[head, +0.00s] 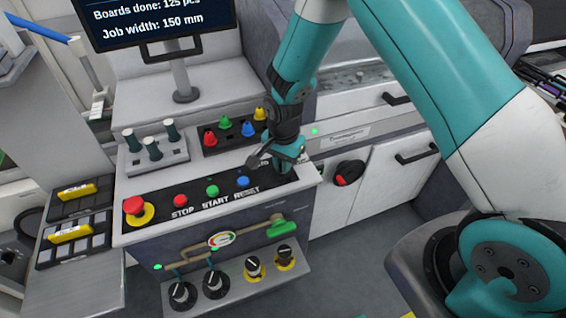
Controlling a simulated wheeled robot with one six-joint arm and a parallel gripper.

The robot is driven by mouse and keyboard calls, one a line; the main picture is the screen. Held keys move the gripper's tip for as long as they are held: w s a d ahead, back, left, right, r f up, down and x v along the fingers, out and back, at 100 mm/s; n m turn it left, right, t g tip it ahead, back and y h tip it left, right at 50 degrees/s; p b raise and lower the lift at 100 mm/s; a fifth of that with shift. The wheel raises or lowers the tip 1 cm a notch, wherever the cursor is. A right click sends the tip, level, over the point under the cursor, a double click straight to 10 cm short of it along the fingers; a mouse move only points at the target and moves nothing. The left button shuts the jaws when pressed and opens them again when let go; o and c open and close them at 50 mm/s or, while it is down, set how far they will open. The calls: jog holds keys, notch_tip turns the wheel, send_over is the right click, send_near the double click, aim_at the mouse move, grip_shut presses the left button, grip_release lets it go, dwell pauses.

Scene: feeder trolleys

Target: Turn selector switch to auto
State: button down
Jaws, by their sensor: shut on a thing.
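The control panel (165,212) is a black strip on top of a grey console. It carries a red emergency stop (133,205) on a yellow base, then a red STOP button (180,201), a green START button (212,191) and a blue RESET button (242,182). My gripper (281,163) points down at the strip's right end, just right of the blue button. It is shut on the selector switch there. The gripper covers the switch and most of its label, so I cannot tell which way it points.
Coloured cone-shaped pieces (225,124) and several dark-handled pegs (153,148) stand behind the strip. A lower shelf (232,291) holds black and yellow-based knobs. A red-and-black rotary switch (348,173) is on the white cabinet at right. A monitor (150,18) stands at the back.

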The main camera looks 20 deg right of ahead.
jog(key=n+b, duration=0.1)
jog(key=n, duration=0.4)
jog(key=shift+b, duration=0.35)
jog(key=n+b, duration=0.1)
jog(key=n, duration=0.4)
jog(key=shift+n, duration=0.3)
jog(key=c, duration=1.2)
grip_release()
jog(key=shift+o, duration=0.2)
notch_tip(320, 180, up, 18)
jog(key=b, duration=0.3)
jog(key=shift+f, duration=0.25)
